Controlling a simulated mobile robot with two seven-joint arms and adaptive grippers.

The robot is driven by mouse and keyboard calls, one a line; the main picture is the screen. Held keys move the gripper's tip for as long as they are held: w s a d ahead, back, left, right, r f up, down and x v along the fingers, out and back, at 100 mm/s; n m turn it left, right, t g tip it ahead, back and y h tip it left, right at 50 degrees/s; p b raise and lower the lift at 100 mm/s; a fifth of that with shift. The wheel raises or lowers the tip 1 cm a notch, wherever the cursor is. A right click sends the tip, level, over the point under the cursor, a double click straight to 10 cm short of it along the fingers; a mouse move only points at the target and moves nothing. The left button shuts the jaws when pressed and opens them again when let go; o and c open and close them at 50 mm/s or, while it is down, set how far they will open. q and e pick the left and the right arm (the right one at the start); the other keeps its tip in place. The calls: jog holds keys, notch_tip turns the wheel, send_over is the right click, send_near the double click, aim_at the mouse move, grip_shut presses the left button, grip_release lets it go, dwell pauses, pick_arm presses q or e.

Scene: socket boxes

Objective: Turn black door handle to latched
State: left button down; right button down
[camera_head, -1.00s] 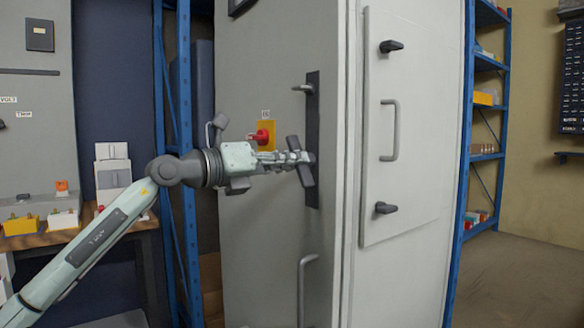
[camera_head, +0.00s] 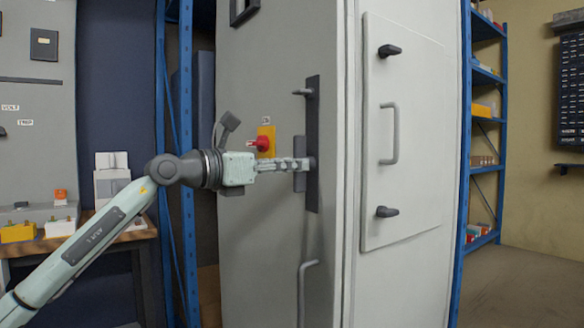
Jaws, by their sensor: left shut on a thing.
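The grey cabinet's left face (camera_head: 262,240) carries a tall dark plate (camera_head: 313,110) near its right edge. A dark handle (camera_head: 299,180) sits at the lower middle of this plate and stands about upright. My left gripper (camera_head: 300,164) comes in from the left, level, with its fingers shut on the handle. The fingers hide part of the handle and its pivot. My right gripper is not in view.
A red knob (camera_head: 261,143) on a yellow plate sits just above my left gripper. A small lever (camera_head: 303,92) and a lower grey pull bar (camera_head: 303,290) are on the same face. The right face has a bar handle (camera_head: 390,133). Blue shelving (camera_head: 467,120) stands behind.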

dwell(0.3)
pick_arm(q)
jog(key=c, duration=1.6)
grip_release()
jog(key=v, duration=1.2)
